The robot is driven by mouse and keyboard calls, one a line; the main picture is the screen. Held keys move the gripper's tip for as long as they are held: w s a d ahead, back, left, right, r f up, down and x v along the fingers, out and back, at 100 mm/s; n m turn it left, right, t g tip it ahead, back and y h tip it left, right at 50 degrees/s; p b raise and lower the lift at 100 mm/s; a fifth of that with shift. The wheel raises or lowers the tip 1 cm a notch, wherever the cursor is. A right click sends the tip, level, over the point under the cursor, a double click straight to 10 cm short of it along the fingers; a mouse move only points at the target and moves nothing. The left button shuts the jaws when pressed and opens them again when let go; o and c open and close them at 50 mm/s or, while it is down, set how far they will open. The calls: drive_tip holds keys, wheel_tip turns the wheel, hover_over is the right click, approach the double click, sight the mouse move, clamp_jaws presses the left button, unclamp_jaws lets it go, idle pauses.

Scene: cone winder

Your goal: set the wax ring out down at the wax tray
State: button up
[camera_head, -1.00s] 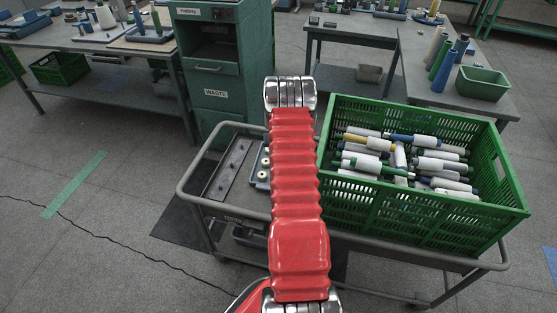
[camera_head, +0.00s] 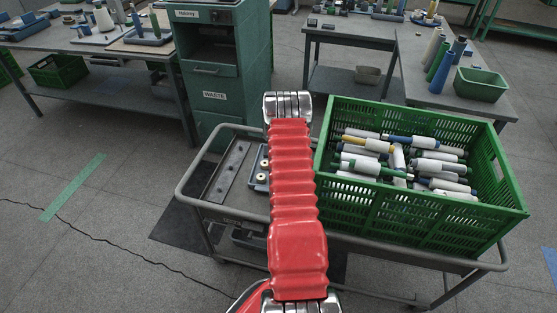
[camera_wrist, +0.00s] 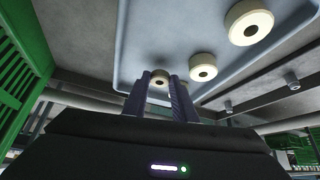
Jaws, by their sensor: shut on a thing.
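The wax tray (camera_wrist: 185,30) is a blue-grey shallow tray; in the head view (camera_head: 257,187) it lies on the cart, partly hidden by my red arm. Two cream wax rings with dark centres, a near one (camera_wrist: 249,22) and a middle one (camera_wrist: 203,67), sit on it in the wrist view. My gripper (camera_wrist: 160,82) is shut on another cream wax ring (camera_wrist: 159,79), seen between its fingertips at the tray. I cannot tell whether this ring touches the tray. The gripper's fingers are hidden behind my arm in the head view.
A green crate (camera_head: 345,200) full of bobbins stands on the cart right of my arm and also shows in the wrist view (camera_wrist: 18,75). The cart's rail (camera_head: 190,180) runs around the left side. A green waste cabinet (camera_head: 217,100) stands behind.

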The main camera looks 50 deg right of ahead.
drive_tip(key=shift+f, duration=0.65)
drive_tip(key=o, duration=1)
drive_tip(key=shift+f, duration=0.1)
drive_tip(key=shift+v, duration=1.35)
drive_tip(key=v, duration=0.9)
drive_tip(key=shift+r, duration=0.25)
drive_tip(key=shift+a, duration=0.1)
